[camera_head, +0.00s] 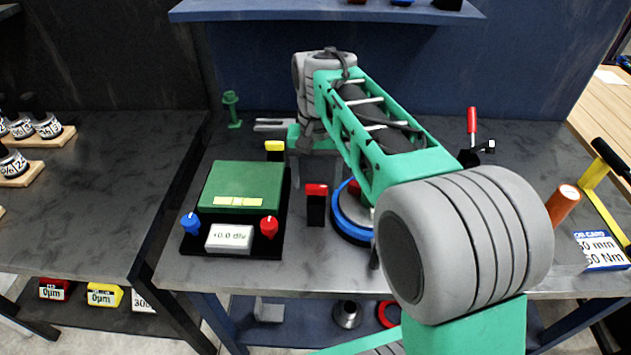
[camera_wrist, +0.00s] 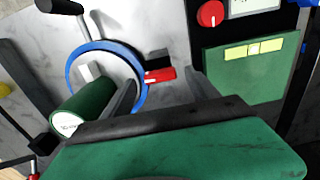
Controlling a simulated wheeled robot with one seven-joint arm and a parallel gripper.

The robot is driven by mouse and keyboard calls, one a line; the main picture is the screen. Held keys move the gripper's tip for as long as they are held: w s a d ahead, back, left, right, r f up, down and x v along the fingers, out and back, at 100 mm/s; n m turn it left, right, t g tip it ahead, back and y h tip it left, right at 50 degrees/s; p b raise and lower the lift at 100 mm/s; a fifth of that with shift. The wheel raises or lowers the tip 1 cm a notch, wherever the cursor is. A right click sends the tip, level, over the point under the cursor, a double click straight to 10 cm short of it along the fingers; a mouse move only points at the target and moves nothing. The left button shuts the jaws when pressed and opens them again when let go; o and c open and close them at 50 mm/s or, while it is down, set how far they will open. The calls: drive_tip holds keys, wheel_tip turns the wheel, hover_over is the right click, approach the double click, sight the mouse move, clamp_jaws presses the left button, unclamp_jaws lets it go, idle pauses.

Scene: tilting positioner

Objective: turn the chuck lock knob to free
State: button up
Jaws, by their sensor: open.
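A red-topped black block (camera_head: 317,205) stands just left of the blue-ringed round chuck (camera_head: 350,230). I take its red bar-shaped top as the chuck lock knob, though no label is readable. In the wrist view the red knob (camera_wrist: 158,76) lies beside the blue ring (camera_wrist: 72,68). My gripper (camera_head: 315,170) is above and behind the knob, pointing down, open and empty. In the wrist view its two grey fingers (camera_wrist: 163,82) lie to either side of the red knob, with a gap around it. My arm hides much of the chuck in the head view.
Left of the block is a green-topped unit (camera_head: 240,183) with a blue knob (camera_head: 190,222), a red knob (camera_head: 269,227) and a readout. A red-handled lever (camera_head: 472,120) is behind right.

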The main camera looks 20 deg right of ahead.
drive_tip(key=shift+f, duration=0.9)
drive_tip(key=shift+c, duration=0.2)
drive_tip(key=c, duration=1.3)
